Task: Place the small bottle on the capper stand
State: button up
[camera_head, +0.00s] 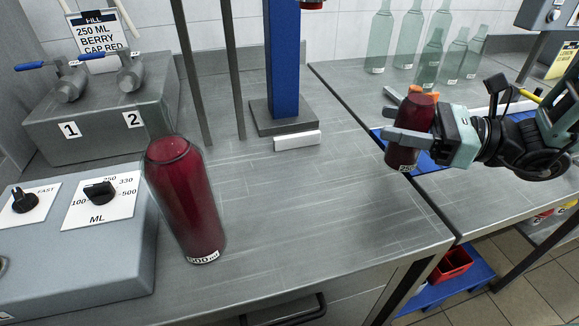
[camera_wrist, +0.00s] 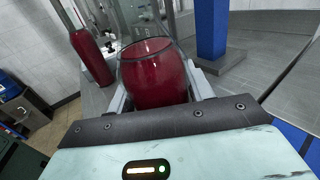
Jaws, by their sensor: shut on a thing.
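The small bottle (camera_head: 403,156), filled with dark red liquid, is held upright by my gripper (camera_head: 400,120) at the right, in front of the right counter. In the wrist view the bottle (camera_wrist: 152,78) sits between the two fingers, its open top showing. The capper stand appears to be the blue column on a dark square base (camera_head: 268,124), with a white block at its front, on the middle counter left of my gripper. Its blue column (camera_wrist: 211,30) also shows in the wrist view. My gripper is apart from the stand.
A tall red bottle marked 500 (camera_head: 187,205) stands at the middle counter's front, beside a grey control box (camera_head: 100,250). A valve block (camera_head: 100,125) is behind it. Several clear bottles (camera_head: 408,40) stand at the back right. The counter between the tall bottle and stand is clear.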

jog(key=shift+w+d+f, duration=0.1)
jog(key=shift+d, duration=0.2)
jog(key=shift+w+a, duration=0.1)
jog(key=shift+a, duration=0.15)
jog(key=f+x, duration=0.1)
jog(key=x, duration=1)
jog(key=f+x, duration=0.1)
jog(key=x, duration=0.5)
jog(key=shift+w+f, duration=0.1)
jog(key=shift+f, duration=0.6)
jog(key=shift+f, duration=0.15)
jog(key=o, duration=1.3)
jog(key=shift+o, duration=0.2)
